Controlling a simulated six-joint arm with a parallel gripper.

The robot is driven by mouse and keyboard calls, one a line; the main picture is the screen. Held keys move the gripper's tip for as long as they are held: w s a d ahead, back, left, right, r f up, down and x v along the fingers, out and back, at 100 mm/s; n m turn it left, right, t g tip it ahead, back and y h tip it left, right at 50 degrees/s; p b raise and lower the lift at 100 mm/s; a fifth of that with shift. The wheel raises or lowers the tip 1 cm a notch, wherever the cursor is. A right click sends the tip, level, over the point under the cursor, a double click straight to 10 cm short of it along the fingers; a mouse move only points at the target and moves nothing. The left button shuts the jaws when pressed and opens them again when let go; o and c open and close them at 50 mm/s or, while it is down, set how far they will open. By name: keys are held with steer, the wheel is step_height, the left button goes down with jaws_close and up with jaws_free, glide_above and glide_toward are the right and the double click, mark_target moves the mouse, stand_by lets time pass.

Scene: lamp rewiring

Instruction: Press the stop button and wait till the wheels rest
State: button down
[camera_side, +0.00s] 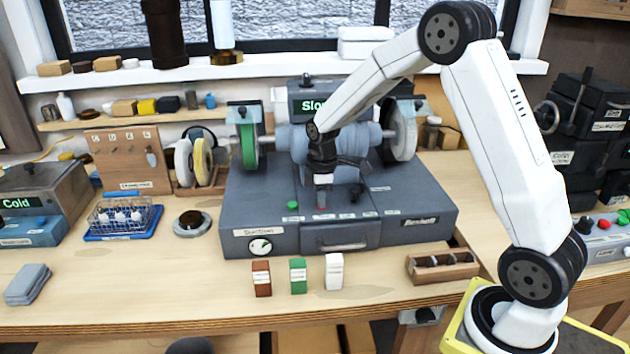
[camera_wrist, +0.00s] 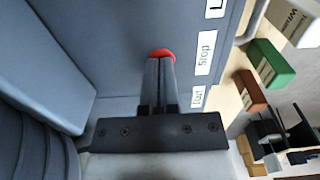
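The red stop button (camera_wrist: 162,53) shows just past my fingertips in the wrist view, beside a "Stop" label (camera_wrist: 205,53). My gripper (camera_wrist: 161,62) is shut, its two fingers together with nothing between them. The fingertips cover part of the button; I cannot tell how far it is pressed in. In the side view my gripper (camera_side: 322,204) points down at the front of the grinder base (camera_side: 400,205). The green-faced left wheel (camera_side: 248,148) and the pale right wheel (camera_side: 400,133) are mounted on the grinder. The display (camera_side: 308,106) starts with "Slo"; my arm hides the rest.
A green button (camera_side: 292,205) sits left of my gripper on the base. Brown (camera_side: 261,278), green (camera_side: 298,276) and white (camera_side: 334,271) blocks stand in front. A wooden tray (camera_side: 443,267) lies at the right, a blue wire basket (camera_side: 125,217) at the left.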

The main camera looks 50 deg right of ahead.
steer(key=shift+s+f, duration=0.25)
steer(key=shift+f, duration=0.05)
step_height(320, 180, up, 15)
steer(key=shift+w, duration=0.25)
steer(key=shift+f, duration=0.15)
stand_by(0.7)
steer(key=s+a+f+m+t, duration=0.1)
steer(key=s+a+f+m, duration=0.3)
steer(key=s, duration=0.4)
steer(key=s+a+f+m+t, duration=0.1)
steer(key=s+a+f+m, duration=0.4)
steer(key=s+f, duration=0.3)
steer(key=shift+a+f, duration=0.15)
steer(key=shift+a, duration=0.65)
stand_by(1.3)
